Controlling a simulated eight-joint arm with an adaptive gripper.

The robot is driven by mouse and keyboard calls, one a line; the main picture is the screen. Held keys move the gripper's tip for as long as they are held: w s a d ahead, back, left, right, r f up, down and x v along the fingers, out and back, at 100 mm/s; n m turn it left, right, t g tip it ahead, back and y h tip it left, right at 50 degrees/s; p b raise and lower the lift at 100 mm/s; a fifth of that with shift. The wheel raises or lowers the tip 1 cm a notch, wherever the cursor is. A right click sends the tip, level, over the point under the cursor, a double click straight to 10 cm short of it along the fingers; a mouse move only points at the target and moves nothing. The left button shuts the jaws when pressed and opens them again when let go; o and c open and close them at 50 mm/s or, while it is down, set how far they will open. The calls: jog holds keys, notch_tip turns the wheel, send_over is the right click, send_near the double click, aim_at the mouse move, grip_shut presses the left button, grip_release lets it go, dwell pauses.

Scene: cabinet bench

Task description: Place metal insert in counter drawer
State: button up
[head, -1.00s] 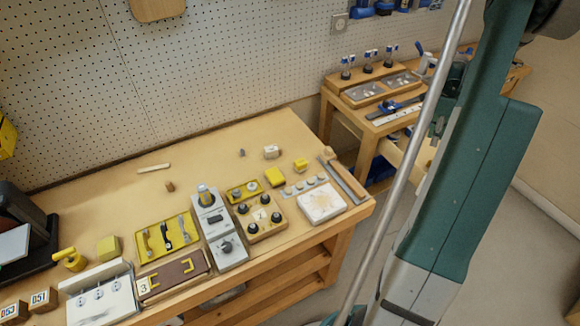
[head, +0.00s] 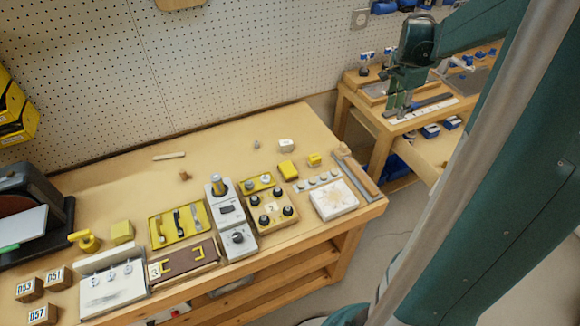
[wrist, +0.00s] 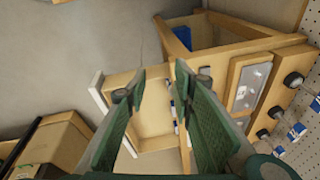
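My gripper (head: 398,106) points down over the side counter at the right in the head view. In the wrist view its two green fingers (wrist: 160,75) are spread apart with nothing visible between them. A pulled-out wooden drawer (head: 428,155) shows at the side counter's front, with blue items at its far side. It also appears below my fingers in the wrist view (wrist: 158,118), partly hidden by them. I cannot identify the metal insert for certain; a small grey piece (head: 257,145) stands at the back of the main bench.
The main bench (head: 130,195) holds yellow trays, a brown panel, knob blocks and a white block (head: 333,199). Its back middle is mostly clear. A pegboard wall (head: 250,60) stands behind. My own arm covers the right of the head view.

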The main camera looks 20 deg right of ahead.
jog(key=s+a+r+n+t, duration=0.1)
jog(key=a+r+n, duration=0.35)
jog(key=a, duration=0.85)
jog(key=s+a+r+n+t, duration=0.1)
jog(key=a+r+n+t, duration=0.3)
jog(key=a, duration=0.9)
jog(key=s+a+f+n, duration=0.1)
jog(key=s+a+n, duration=0.2)
jog(key=a, duration=0.4)
jog(key=s+a+f+n+y, duration=0.1)
jog(key=s+a+n, duration=0.3)
jog(key=a, duration=0.3)
jog(key=s+a+f+n+t+y, duration=0.1)
jog(key=s+a+n, duration=0.3)
jog(key=a, duration=0.3)
jog(key=shift+s+n, duration=0.15)
jog(key=shift+n, duration=0.2)
jog(key=shift+a, duration=0.1)
